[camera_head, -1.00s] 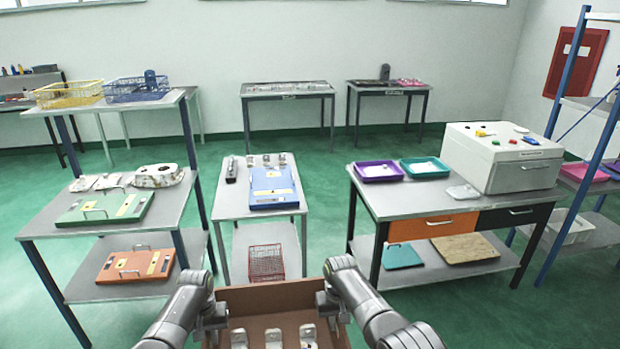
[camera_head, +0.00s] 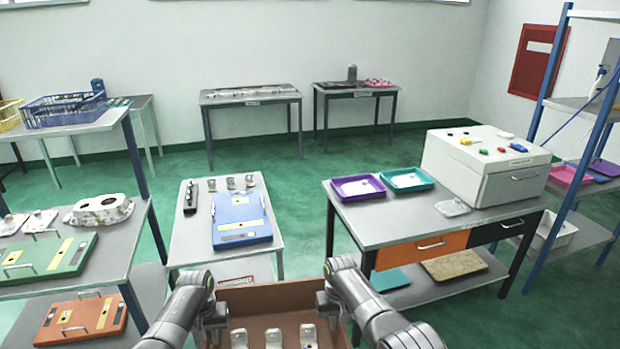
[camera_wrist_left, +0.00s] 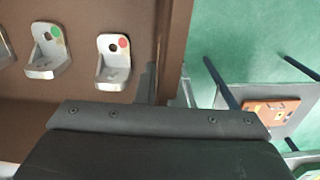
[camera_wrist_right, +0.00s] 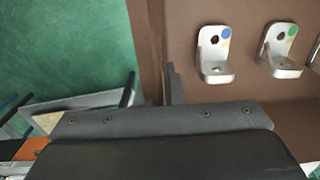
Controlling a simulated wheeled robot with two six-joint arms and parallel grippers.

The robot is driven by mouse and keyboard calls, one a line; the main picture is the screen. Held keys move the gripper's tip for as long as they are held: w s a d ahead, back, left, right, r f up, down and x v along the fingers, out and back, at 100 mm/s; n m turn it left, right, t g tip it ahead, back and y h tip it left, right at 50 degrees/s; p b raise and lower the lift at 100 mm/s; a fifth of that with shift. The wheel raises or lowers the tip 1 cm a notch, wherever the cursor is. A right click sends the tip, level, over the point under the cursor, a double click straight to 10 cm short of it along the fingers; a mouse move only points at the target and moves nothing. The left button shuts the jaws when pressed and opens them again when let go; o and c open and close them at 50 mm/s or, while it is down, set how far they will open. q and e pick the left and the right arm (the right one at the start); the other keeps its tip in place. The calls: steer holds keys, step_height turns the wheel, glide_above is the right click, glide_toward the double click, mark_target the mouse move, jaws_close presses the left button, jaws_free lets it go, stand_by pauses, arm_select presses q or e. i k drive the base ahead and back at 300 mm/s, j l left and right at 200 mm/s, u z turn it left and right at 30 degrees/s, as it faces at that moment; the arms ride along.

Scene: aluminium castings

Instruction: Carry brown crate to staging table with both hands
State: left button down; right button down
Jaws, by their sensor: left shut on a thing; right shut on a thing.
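The brown crate (camera_head: 268,297) is at the bottom of the head view, in front of me, with several pale metal angle brackets (camera_head: 273,338) standing inside. My left gripper (camera_head: 214,312) is shut on the crate's left wall, and my right gripper (camera_head: 328,302) is shut on its right wall. In the left wrist view the crate wall (camera_wrist_left: 174,45) runs between the fingers, with brackets bearing coloured dots beside it. The right wrist view shows the opposite wall (camera_wrist_right: 148,40) gripped the same way. The crate looks roughly level. I cannot tell which table is the staging table.
Ahead, slightly left, a grey table (camera_head: 190,238) holds a blue fixture plate (camera_head: 240,220) and small castings. A drawer table (camera_head: 390,225) at right carries trays and a white box. A left table (camera_head: 120,245) holds a green plate. Green floor (camera_head: 300,235) lies between the tables.

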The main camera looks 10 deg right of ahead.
mark_target(397, 214)
steer(key=i+z, duration=0.3)
steer(key=i, duration=0.15)
steer(key=i+j+z, duration=0.1)
steer(key=i+z, duration=1.2)
steer(key=i+l, duration=0.15)
steer(key=i, duration=0.25)
steer(key=i+l, duration=0.2)
steer(key=i, duration=0.2)
steer(key=i+l+u, duration=0.2)
steer(key=u, duration=0.25)
steer(key=i+l+u, duration=0.2)
steer(key=u, duration=0.25)
steer(key=i+l+u, duration=0.1)
steer(key=l+u, duration=0.7)
steer(key=u, duration=0.15)
steer(key=i, duration=0.05)
